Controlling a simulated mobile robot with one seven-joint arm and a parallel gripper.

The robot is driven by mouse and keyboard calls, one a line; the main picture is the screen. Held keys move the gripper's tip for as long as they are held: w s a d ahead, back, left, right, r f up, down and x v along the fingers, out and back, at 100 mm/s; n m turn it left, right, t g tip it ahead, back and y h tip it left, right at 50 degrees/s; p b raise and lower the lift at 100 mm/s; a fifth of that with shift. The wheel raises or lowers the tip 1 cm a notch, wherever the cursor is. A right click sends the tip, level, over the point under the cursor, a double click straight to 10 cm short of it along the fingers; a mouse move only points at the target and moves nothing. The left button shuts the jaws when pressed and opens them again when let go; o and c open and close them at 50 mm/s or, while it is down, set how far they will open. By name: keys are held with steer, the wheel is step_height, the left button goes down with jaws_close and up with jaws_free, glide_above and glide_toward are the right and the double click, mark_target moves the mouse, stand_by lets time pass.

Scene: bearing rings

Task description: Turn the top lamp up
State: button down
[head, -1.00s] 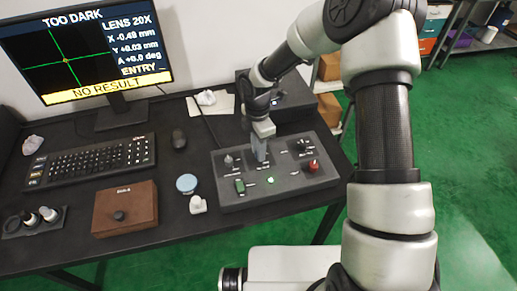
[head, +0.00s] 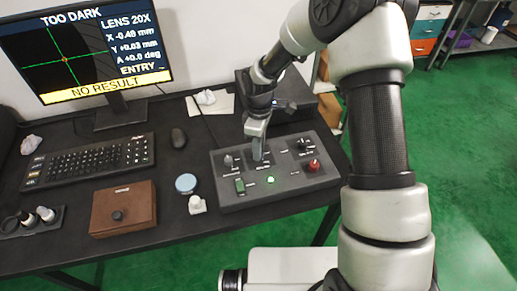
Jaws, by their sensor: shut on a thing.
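A dark control panel (head: 285,191) lies on the black table, with several knobs, a green switch (head: 239,185), a lit green button (head: 271,180) and a red knob (head: 313,165). My gripper (head: 258,155) points down at the panel's upper middle part, its fingertips close to the surface. It is shut on a control there, the lamp knob, which the fingers hide. A grey knob (head: 228,160) stands to the left of it and a black knob (head: 302,145) to the right. The monitor (head: 85,50) reads "TOO DARK" and "NO RESULT". The panel labels are too small to read.
A keyboard (head: 87,161), a mouse (head: 178,138) and a brown box (head: 123,208) with a knob lie left of the panel. A pale blue disc (head: 186,183) and a small white piece (head: 197,204) sit beside it. A dark box (head: 300,105) stands behind my gripper.

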steer(key=m+b, duration=0.1)
steer(key=m, duration=1.1)
steer(key=shift+d+b, duration=0.15)
steer(key=shift+b, duration=0.15)
steer(key=shift+m, duration=0.3)
steer(key=c, duration=1.5)
jaws_free()
steer(key=shift+c, duration=0.2)
step_height(320, 180, up, 18)
steer(key=p, duration=0.2)
steer(key=shift+d+f, duration=0.25)
steer(key=shift+d, duration=0.05)
steer(key=shift+w, duration=0.1)
